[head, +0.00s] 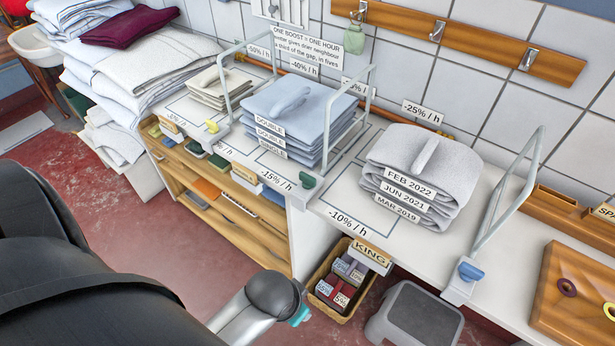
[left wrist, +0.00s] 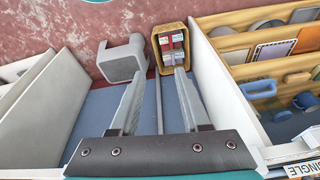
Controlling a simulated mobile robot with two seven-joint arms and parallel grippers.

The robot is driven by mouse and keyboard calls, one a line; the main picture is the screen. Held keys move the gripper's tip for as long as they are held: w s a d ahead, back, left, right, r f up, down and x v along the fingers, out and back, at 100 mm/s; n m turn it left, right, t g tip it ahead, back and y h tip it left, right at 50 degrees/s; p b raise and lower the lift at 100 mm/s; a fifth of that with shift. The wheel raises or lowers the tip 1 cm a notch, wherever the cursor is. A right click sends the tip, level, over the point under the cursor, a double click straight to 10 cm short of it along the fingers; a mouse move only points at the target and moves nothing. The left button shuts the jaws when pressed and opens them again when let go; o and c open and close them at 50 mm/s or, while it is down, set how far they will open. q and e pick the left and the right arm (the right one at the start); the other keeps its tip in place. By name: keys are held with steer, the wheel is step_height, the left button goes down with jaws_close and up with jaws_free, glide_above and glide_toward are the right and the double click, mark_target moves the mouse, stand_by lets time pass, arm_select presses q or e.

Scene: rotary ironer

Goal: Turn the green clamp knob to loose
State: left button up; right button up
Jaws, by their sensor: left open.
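The green clamp knob (head: 307,180) sits at the front edge of the white counter in the head view, at the base of a wire frame around the folded blue sheets (head: 292,112). I cannot read its turn position. My left arm comes in from the left below the counter front; its fingers do not show in the head view. The green knob is not clearly visible there. My right gripper is in neither view.
A yellow knob (head: 211,126) and a blue knob (head: 470,272) sit along the same counter edge. Folded grey sheets (head: 421,165) lie right of the green knob. Below stand a box of small packets (head: 330,312) and a grey stool (head: 415,316). Shelves (head: 240,222) fill the left underside.

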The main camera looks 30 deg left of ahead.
arm_select(q)
steer(key=w+d+r+m+h, duration=0.1)
steer(key=w+d+r+m, duration=0.15)
steer(key=r, duration=0.75)
steer(key=w+r+m, duration=0.3)
steer(key=w+m, duration=0.5)
steer(key=w, duration=0.2)
step_height(320, 180, up, 14)
steer(key=r+m+g+y, duration=0.1)
steer(key=m+g, duration=0.2)
steer(key=m, duration=0.3)
glide_above(307, 175)
step_height(307, 175, down, 16)
steer(key=shift+r+b, duration=0.2)
steer(key=shift+b, duration=0.75)
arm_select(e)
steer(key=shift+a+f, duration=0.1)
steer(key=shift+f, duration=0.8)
arm_select(q)
jaws_close()
